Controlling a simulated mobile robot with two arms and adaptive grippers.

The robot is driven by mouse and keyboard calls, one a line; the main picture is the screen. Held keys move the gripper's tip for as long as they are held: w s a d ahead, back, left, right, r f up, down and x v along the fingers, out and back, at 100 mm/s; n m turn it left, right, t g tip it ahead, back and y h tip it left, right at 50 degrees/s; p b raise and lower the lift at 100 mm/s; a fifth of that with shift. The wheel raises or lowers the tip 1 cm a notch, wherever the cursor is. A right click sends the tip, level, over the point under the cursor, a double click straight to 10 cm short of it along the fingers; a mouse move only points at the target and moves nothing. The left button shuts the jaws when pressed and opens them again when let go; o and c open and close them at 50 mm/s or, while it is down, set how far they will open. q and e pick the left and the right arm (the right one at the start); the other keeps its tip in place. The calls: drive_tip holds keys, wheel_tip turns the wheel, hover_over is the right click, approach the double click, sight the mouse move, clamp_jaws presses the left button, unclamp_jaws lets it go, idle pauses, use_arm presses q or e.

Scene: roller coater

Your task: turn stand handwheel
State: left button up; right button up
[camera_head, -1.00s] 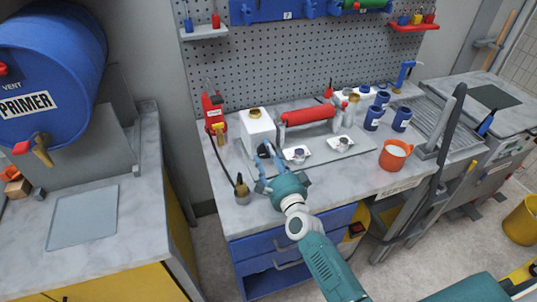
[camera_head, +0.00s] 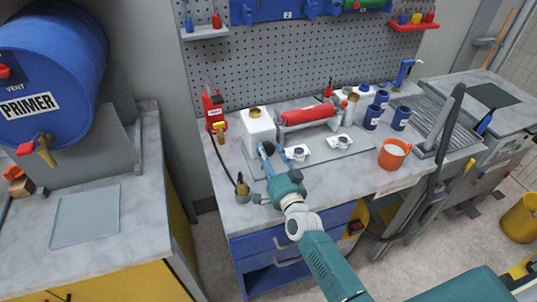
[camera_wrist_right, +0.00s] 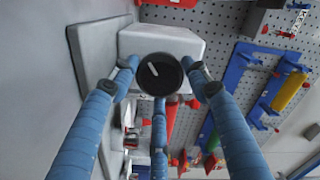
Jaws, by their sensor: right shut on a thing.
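The stand handwheel shows as a round black knob (camera_wrist_right: 160,75) with a white line on its face, in front of the stand's white end block (camera_wrist_right: 180,42). In the head view the white end block (camera_head: 257,126) is at the left end of the red roller (camera_head: 308,115), and my gripper mostly covers the handwheel. My right gripper (camera_head: 266,156) reaches up to the block's front. In the right wrist view its blue fingers (camera_wrist_right: 163,88) are closed around the knob from several sides. My left gripper is not in view.
White dishes (camera_head: 298,153) lie right of my gripper. A small brass-topped pot (camera_head: 242,187) stands close on its left. An orange mug (camera_head: 394,153) and blue cups (camera_head: 373,117) are further right. A pegboard (camera_head: 300,60) rises behind. The bench front (camera_head: 330,195) is clear.

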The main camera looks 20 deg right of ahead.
drive_tip(key=shift+f, duration=0.25)
drive_tip(key=o, duration=1)
drive_tip(key=shift+o, duration=0.7)
drive_tip(key=shift+r, duration=0.15)
drive_tip(key=shift+s, duration=0.1)
drive_tip(key=s, duration=1.2)
drive_tip(key=shift+d, duration=0.25)
